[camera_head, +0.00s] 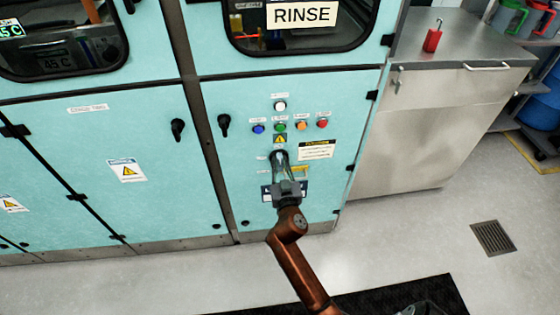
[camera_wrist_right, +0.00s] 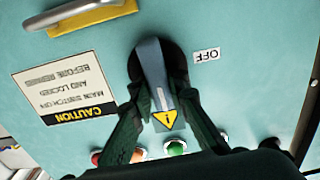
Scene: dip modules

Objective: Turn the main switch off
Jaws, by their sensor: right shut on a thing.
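The main switch (camera_wrist_right: 152,70) is a grey lever handle on a round black base, on the teal cabinet door. My right gripper (camera_wrist_right: 158,97) has one dark finger on each side of the handle and is shut on it. A small OFF label (camera_wrist_right: 207,55) is beside the black base in the wrist view. In the head view my right gripper (camera_head: 281,168) reaches the door below the buttons and hides most of the switch. My left gripper is in neither view.
Coloured buttons (camera_head: 280,127) sit above the switch. A caution label (camera_wrist_right: 65,98) and a yellow bar (camera_wrist_right: 85,16) are close beside it. A black door latch (camera_head: 224,125) is further left. A steel cabinet (camera_head: 410,135) stands to the right, with clear floor in front.

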